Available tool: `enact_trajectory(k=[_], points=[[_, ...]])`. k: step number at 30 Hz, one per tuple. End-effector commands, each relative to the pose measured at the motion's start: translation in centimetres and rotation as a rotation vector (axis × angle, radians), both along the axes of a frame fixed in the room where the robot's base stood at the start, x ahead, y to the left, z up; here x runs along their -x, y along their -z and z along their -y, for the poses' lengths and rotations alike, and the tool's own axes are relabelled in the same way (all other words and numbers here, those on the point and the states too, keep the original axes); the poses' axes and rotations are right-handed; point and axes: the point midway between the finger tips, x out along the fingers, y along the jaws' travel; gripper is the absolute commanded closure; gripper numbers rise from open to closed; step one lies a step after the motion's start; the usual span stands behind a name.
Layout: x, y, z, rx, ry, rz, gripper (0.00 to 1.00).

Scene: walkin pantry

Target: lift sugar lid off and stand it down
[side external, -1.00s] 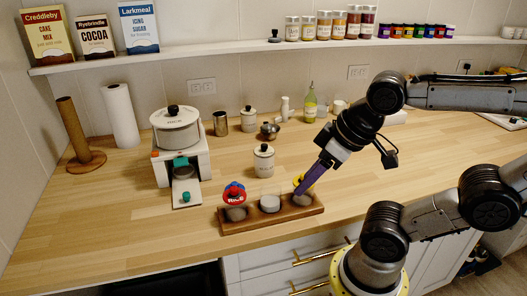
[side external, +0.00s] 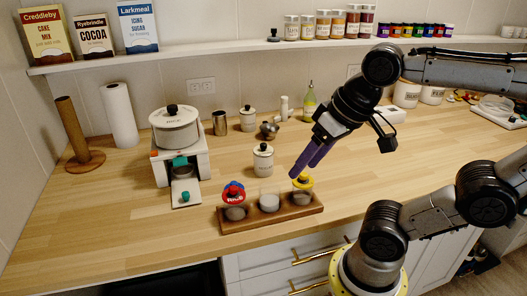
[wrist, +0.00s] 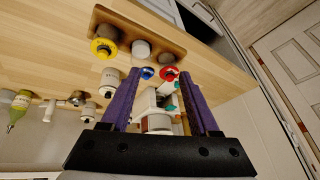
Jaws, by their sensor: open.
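A wooden rack (side external: 275,217) near the counter's front edge holds three glass jars. The right jar (side external: 303,197) has a yellow lid (side external: 303,181) on top. The middle jar (side external: 269,202) shows white contents and no lid. A red lid (side external: 233,196) and a blue lid (side external: 231,185) show at the left jar (side external: 236,212); whether either is seated is unclear. A white canister (side external: 263,160) with a black-knobbed lid stands behind the rack. I cannot read which container is sugar. My gripper (side external: 302,169), with purple fingers, is open and empty above and behind the yellow lid (wrist: 103,47).
A white machine with a pot (side external: 177,135) stands left, and a paper roll (side external: 120,115) is beyond it. A second canister (side external: 248,118), metal cups and a green bottle (side external: 309,102) stand at the back. Bare counter (side external: 120,220) lies left of the rack.

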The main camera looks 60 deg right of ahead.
Motion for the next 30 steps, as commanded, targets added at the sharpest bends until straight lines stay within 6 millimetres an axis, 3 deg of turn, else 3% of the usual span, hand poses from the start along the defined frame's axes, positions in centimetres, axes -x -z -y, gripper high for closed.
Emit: enact_trajectory(k=[3, 9, 14, 18, 22, 25, 30], points=[[-2.3, -3.1, 0.7, -0.061, 0.169, -0.041, 0.38], [-7.6, -7.2, 3.4, -0.156, 0.503, -0.136, 0.38], [-12.6, -8.7, 7.2, -0.21, 0.764, -0.214, 0.38], [-16.5, -8.2, 11.5, -0.242, 0.95, -0.277, 0.38], [-19.2, -6.5, 15.4, -0.253, 1.05, -0.326, 0.38], [-20.2, -4.8, 17.7, -0.257, 1.092, -0.355, 0.38], [-20.2, -2.6, 19.6, -0.261, 1.133, -0.402, 0.38]])
